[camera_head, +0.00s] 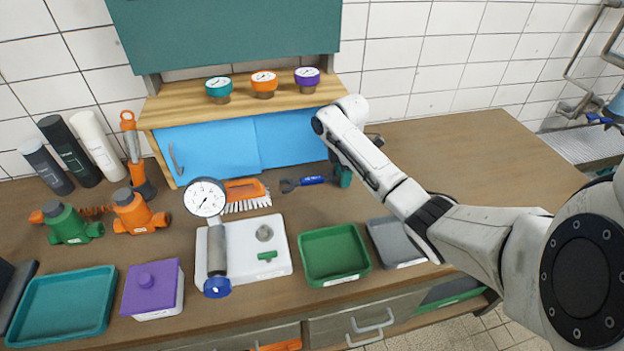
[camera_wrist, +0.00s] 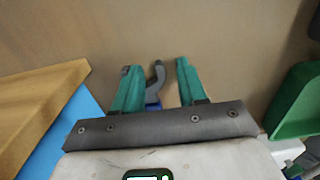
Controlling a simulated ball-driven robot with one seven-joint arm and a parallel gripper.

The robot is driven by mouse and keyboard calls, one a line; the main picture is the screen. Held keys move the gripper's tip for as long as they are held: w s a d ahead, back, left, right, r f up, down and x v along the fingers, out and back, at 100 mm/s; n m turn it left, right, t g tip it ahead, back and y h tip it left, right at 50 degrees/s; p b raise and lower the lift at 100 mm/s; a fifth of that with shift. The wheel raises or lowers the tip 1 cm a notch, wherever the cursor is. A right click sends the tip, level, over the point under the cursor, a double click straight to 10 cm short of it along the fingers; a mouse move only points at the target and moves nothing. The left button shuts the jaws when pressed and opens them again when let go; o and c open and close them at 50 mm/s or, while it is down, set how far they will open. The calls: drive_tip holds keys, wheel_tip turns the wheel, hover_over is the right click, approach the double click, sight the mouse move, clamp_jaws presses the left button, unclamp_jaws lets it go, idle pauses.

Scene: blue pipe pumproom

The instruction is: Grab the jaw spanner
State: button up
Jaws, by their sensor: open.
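The jaw spanner (camera_head: 303,182) lies on the wooden worktop in front of the blue cabinet, its dark open jaw to the left and its blue handle to the right. My gripper (camera_head: 344,177) is over the spanner's right end, with one green finger clearly visible and the rest hidden by my wrist. In the wrist view my gripper (camera_wrist: 158,64) is open, its two green fingers apart. The spanner's grey jaw (camera_wrist: 156,76) and some blue handle show between the fingers, nearer the left one. I cannot tell whether they touch. The handle's rear is hidden behind my gripper.
An orange brush (camera_head: 245,192) lies left of the spanner. The wooden shelf (camera_head: 200,103) with gauges rises behind. Worktop to the right is clear.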

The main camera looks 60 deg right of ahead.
drive_tip(key=shift+f, duration=0.4)
drive_tip(key=shift+c, duration=0.2)
clamp_jaws()
